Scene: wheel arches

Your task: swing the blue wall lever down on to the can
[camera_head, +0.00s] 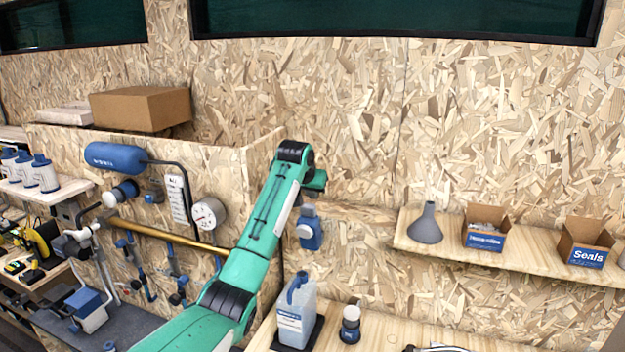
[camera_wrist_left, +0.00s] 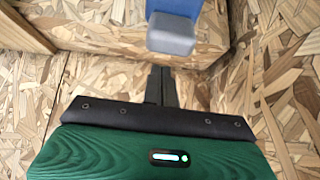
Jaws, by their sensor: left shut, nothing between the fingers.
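My left gripper (camera_head: 317,181) is at the end of the green arm, high against the chipboard wall. In the left wrist view its two dark fingers (camera_wrist_left: 160,82) are together with nothing between them. A blue bar with a grey block end (camera_wrist_left: 171,32), which looks like the lever, is just beyond the fingertips with a small gap. In the head view a blue wall-mounted unit (camera_head: 311,232) sits just below the gripper, with a pale round part on its left side. I cannot tell whether that part is the can. The lever is mostly hidden there by my arm.
A brass pipe (camera_head: 165,238) and a gauge (camera_head: 208,214) are left of my arm. A shelf (camera_head: 480,251) with a funnel (camera_head: 426,225) and boxes is to the right.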

